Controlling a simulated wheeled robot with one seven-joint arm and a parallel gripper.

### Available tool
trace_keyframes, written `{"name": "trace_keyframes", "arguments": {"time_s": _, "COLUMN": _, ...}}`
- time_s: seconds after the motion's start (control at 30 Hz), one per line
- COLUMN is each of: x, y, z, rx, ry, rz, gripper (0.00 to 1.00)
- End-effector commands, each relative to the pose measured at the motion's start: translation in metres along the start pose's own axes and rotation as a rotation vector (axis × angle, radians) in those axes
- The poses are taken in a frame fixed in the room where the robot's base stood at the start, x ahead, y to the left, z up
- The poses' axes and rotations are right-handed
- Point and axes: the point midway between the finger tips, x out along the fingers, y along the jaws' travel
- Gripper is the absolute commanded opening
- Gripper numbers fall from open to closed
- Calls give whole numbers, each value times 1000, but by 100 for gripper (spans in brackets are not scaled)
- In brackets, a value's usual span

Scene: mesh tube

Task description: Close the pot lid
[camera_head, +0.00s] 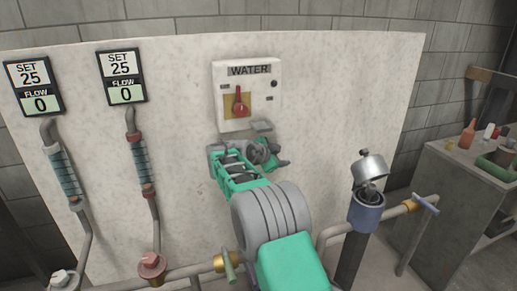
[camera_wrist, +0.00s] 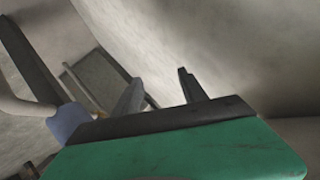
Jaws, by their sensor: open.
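The pot is a small blue cylinder (camera_head: 366,213) on a dark post, right of centre in the head view. Its silver lid (camera_head: 371,166) is raised and tilted above the dark opening. In the wrist view part of the blue pot (camera_wrist: 69,122) shows at the lower left. My gripper (camera_head: 268,147) is in front of the white panel, left of the pot and apart from it. The wrist view shows its two fingers (camera_wrist: 160,92) spread with nothing between them. The pot's inside is mostly hidden.
A white panel (camera_head: 330,120) carries a WATER switch box (camera_head: 247,97) and two flow displays with tubes on the left. Pipes with valve handles (camera_head: 425,204) run low along the front and beside the pot. A grey cabinet (camera_head: 450,200) with bottles stands at the right.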

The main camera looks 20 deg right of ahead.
Motion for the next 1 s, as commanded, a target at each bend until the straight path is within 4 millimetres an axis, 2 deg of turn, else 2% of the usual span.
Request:
{"name": "trace_keyframes", "arguments": {"time_s": 0.03, "x": -16, "y": -6, "z": -1, "rx": -42, "ry": -41, "rz": 3, "gripper": 50}}
{"name": "trace_keyframes", "arguments": {"time_s": 0.4, "x": -86, "y": -6, "z": 31, "rx": -323, "ry": -270, "rz": -18, "gripper": 50}}
{"name": "trace_keyframes", "arguments": {"time_s": 0.57, "x": -97, "y": -3, "z": 37, "rx": -372, "ry": -308, "rz": -26, "gripper": 50}}
{"name": "trace_keyframes", "arguments": {"time_s": 0.8, "x": -98, "y": -2, "z": 38, "rx": -376, "ry": -311, "rz": -26, "gripper": 50}}
{"name": "trace_keyframes", "arguments": {"time_s": 0.93, "x": -106, "y": 3, "z": 38, "rx": -406, "ry": -333, "rz": -28, "gripper": 39}}
{"name": "trace_keyframes", "arguments": {"time_s": 1.0, "x": -124, "y": 15, "z": 39, "rx": -480, "ry": -386, "rz": -39, "gripper": 34}}
